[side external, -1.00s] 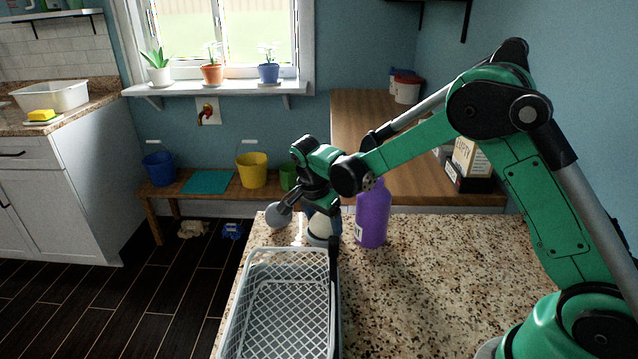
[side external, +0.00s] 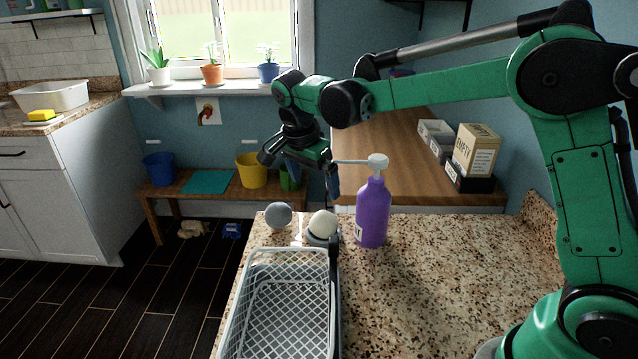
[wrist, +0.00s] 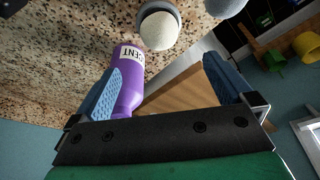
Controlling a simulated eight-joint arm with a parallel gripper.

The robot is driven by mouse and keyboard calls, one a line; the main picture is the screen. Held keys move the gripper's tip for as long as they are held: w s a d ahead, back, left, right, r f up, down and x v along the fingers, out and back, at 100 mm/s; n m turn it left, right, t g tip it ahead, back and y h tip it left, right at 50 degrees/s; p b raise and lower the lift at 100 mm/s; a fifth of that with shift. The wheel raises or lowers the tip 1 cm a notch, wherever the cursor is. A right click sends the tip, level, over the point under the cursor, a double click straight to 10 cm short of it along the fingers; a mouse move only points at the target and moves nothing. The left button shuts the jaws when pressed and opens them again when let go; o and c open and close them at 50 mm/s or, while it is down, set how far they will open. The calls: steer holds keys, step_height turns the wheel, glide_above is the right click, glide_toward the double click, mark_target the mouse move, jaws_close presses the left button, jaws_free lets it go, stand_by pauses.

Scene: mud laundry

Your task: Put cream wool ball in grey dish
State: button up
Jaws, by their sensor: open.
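The cream wool ball (side external: 323,222) sits in the small grey dish (side external: 322,239) on the speckled counter, behind the basket. In the wrist view the cream ball (wrist: 158,31) also shows inside the dish's grey rim (wrist: 141,20). My gripper (side external: 302,187) is open and empty, raised above and behind the dish, with its fingers spread wide. In the wrist view the open fingers of my gripper (wrist: 165,80) are apart from the ball.
A grey ball (side external: 278,215) lies left of the dish. A purple pump bottle (side external: 373,212) stands close on the right. A white wire basket (side external: 282,305) is in front. The counter (side external: 450,270) is clear to the right.

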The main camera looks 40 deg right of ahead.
steer(key=s+a+r+n+t+y, duration=0.1)
steer(key=s+n+t, duration=0.5)
steer(key=s+n, duration=0.7)
steer(key=a+n+y, duration=0.1)
steer(key=n+y, duration=0.1)
steer(key=n, duration=0.1)
steer(key=shift+s+r+n+t, duration=0.15)
steer(key=shift+s+n+t, duration=0.25)
